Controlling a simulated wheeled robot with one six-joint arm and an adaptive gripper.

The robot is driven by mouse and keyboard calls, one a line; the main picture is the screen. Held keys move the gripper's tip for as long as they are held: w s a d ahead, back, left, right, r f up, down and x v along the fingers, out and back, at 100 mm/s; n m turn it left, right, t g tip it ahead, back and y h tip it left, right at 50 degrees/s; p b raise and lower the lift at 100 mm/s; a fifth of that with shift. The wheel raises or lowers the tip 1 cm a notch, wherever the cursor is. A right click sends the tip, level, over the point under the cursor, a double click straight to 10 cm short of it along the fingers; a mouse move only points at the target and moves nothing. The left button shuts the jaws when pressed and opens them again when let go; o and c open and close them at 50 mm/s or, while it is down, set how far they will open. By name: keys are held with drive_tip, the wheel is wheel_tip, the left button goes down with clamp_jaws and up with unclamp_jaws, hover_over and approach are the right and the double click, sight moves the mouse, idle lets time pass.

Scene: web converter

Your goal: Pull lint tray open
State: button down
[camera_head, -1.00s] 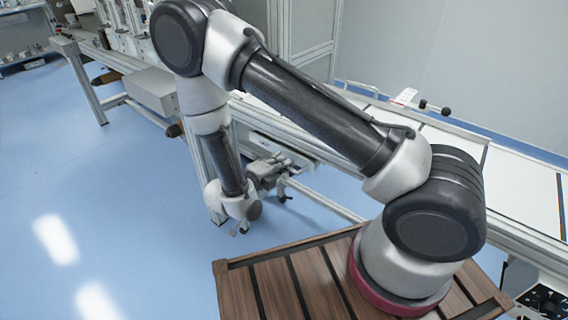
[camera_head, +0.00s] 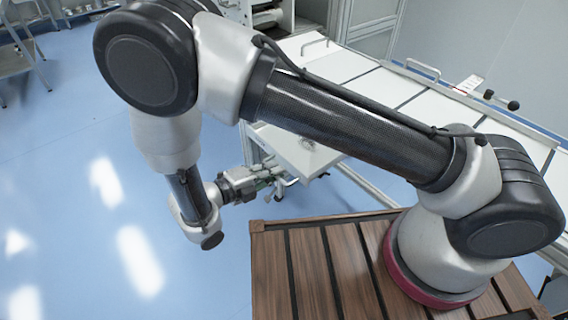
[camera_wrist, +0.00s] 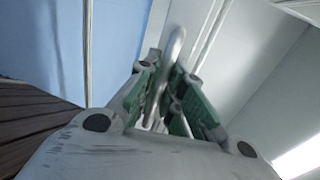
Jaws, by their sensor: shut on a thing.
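The lint tray (camera_head: 302,158) is a flat, pale grey drawer, seen in the head view sticking out from below the white machine bed. A dark grey patch, perhaps lint, lies on it. My gripper (camera_head: 272,183) is at the tray's front. In the wrist view my gripper (camera_wrist: 168,98) has its green-padded fingers closed around a bent metal bar handle (camera_wrist: 173,50). The handle runs up between the fingers. My forearm hides part of the tray's far side in the head view.
The machine's white bed (camera_head: 335,68) and rails run along behind the tray. A wooden slatted platform (camera_head: 300,265) carries my arm's base, close to the tray's near side. Blue floor (camera_head: 70,190) is open at left. A metal stand (camera_head: 15,60) is at far left.

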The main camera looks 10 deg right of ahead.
drive_tip(key=shift+s+a, duration=0.15)
drive_tip(key=shift+a, duration=0.05)
drive_tip(key=c, duration=1.5)
unclamp_jaws()
drive_tip(key=shift+c, duration=0.2)
drive_tip(key=v, duration=1.2)
